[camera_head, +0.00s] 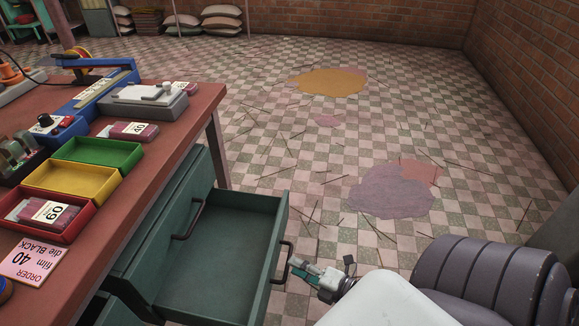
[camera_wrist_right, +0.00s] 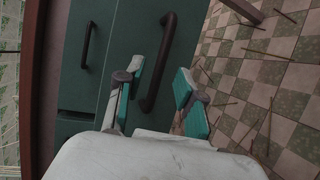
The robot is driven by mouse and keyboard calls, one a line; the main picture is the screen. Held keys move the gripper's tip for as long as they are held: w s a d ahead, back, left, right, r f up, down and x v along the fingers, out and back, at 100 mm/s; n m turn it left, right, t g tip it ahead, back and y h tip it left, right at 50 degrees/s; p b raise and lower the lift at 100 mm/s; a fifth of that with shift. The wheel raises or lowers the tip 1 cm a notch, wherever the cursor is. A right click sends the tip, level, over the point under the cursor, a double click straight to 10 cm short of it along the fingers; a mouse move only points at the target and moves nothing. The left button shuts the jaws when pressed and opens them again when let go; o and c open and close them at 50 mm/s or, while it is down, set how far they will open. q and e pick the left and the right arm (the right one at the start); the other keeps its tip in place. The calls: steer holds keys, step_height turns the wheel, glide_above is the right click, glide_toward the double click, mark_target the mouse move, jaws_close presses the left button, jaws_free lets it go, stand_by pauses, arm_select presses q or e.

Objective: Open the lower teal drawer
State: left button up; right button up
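The lower teal drawer (camera_head: 222,265) is pulled out of the cabinet under the table and is empty inside. Its dark handle (camera_head: 283,263) is on the front. The upper drawer's handle (camera_head: 189,220) is on a closed front behind it. My right gripper (camera_head: 307,272) is just in front of the lower handle. In the right wrist view its two teal-padded fingers (camera_wrist_right: 158,95) are spread apart, with the lower handle (camera_wrist_right: 158,62) between them. I cannot tell whether a finger touches it. My left gripper is not in view.
The red-brown table (camera_head: 160,160) above holds green, yellow and red trays, an order card (camera_head: 33,262) and blue equipment. A table leg (camera_head: 218,150) stands beyond the drawer. The checkered floor (camera_head: 330,140) to the right is open, with scattered sticks and flat stains.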

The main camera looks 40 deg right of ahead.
steer(key=v, duration=0.8)
steer(key=shift+s, duration=0.15)
steer(key=shift+f, duration=0.1)
